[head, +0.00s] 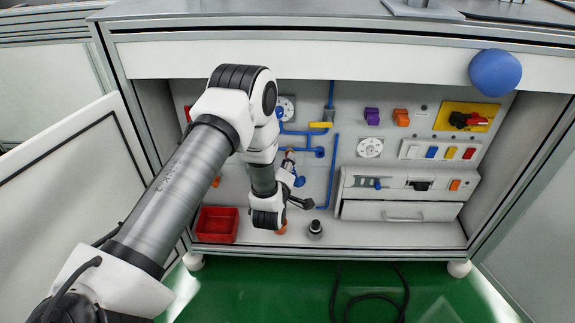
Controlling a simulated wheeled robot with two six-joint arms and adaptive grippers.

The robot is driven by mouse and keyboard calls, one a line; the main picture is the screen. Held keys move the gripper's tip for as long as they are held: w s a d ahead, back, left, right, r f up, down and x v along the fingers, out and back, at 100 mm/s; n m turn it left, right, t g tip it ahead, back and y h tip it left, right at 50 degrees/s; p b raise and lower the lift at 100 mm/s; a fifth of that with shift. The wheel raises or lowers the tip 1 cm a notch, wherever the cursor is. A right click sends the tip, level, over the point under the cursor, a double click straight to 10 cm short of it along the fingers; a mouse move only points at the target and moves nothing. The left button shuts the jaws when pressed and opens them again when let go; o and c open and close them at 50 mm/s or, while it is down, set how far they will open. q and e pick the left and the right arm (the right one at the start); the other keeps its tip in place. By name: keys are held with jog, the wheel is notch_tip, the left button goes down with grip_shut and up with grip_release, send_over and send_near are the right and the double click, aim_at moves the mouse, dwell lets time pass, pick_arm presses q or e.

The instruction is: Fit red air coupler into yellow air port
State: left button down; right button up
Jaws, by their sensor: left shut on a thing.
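My left arm reaches from the lower left into the open cabinet. My left gripper (300,192) is at the lower middle, in front of the back panel, with its dark finger pointing right. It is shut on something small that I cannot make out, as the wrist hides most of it. I cannot pick out the red air coupler for certain. A yellow tab (450,153) sits in a row of coloured tabs on the right of the panel, and a yellow piece (320,125) sits on the blue pipes. I cannot tell which is the air port. My right gripper is not in view.
A red bin (217,224) stands on the cabinet floor at left. A dark-topped cylinder (315,229) stands right of the gripper. A drawer unit (402,211) fills the lower right. A rounded blue object (495,72) shows at upper right. A cable lies on the green floor.

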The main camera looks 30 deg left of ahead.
pick_arm(q)
jog(key=c, duration=0.9)
grip_release()
jog(key=v, duration=1.2)
